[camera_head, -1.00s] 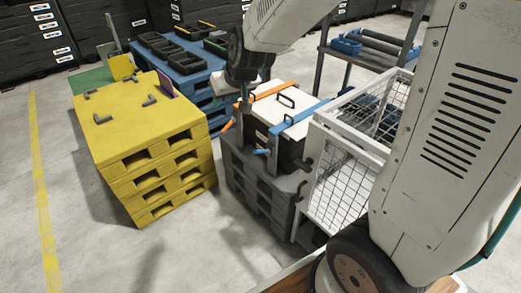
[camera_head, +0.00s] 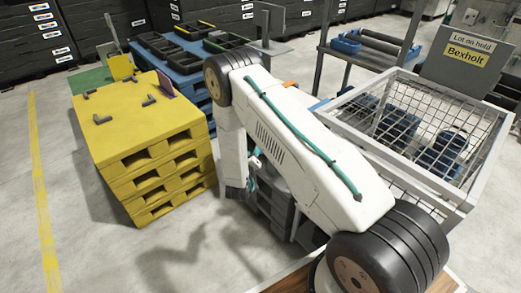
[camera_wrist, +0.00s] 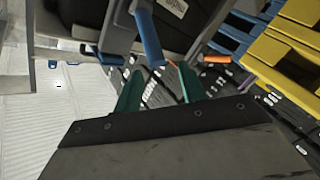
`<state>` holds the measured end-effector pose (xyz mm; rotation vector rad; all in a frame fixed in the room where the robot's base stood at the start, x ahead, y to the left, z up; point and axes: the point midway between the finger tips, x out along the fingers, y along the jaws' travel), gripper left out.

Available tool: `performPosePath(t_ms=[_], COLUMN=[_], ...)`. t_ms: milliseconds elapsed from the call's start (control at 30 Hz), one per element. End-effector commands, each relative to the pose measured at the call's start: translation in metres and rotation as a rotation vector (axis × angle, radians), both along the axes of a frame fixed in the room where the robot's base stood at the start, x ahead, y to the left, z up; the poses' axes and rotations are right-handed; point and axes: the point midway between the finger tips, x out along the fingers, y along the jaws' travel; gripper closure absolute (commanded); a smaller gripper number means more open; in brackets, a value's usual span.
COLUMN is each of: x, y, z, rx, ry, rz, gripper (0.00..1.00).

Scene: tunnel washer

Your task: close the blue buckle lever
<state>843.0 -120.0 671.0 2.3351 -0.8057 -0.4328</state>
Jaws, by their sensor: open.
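The blue buckle lever (camera_wrist: 150,36) shows in the wrist view at the top centre, slanting down from a dark box (camera_wrist: 188,14). My gripper (camera_wrist: 160,76) is open, with its two green fingers apart and empty. The lever's free end lies just beyond the fingertips, roughly between them in the picture; I cannot tell whether they touch. An orange lever (camera_wrist: 215,59) sticks out to the right. In the head view my arm hides most of the box and the blue lever; a bit of the blue strap (camera_head: 318,104) shows.
A yellow pallet stack (camera_head: 150,135) stands left of my arm. A white wire cage (camera_head: 425,125) stands close on the right, with a "Lot on hold" sign (camera_head: 465,52) behind it. A blue pallet stack (camera_head: 190,75) with trays is behind. The floor in front is clear.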

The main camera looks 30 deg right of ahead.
Motion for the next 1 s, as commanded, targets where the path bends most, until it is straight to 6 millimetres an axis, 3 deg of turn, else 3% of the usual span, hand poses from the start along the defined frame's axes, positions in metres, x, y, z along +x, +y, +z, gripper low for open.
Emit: performPosePath(t_ms=[100,267,700,1000], x=[-0.017,-0.024,0.021,0.032], y=[-0.004,-0.008,-0.050,-0.058], z=[-0.019,-0.026,-0.026,-0.026], rx=[-0.082,-0.131,-0.133,-0.134], ry=[-0.007,-0.015,-0.017,-0.015], rz=[-0.018,-0.031,-0.032,-0.029], gripper=[0.59,0.59,0.59,0.59])
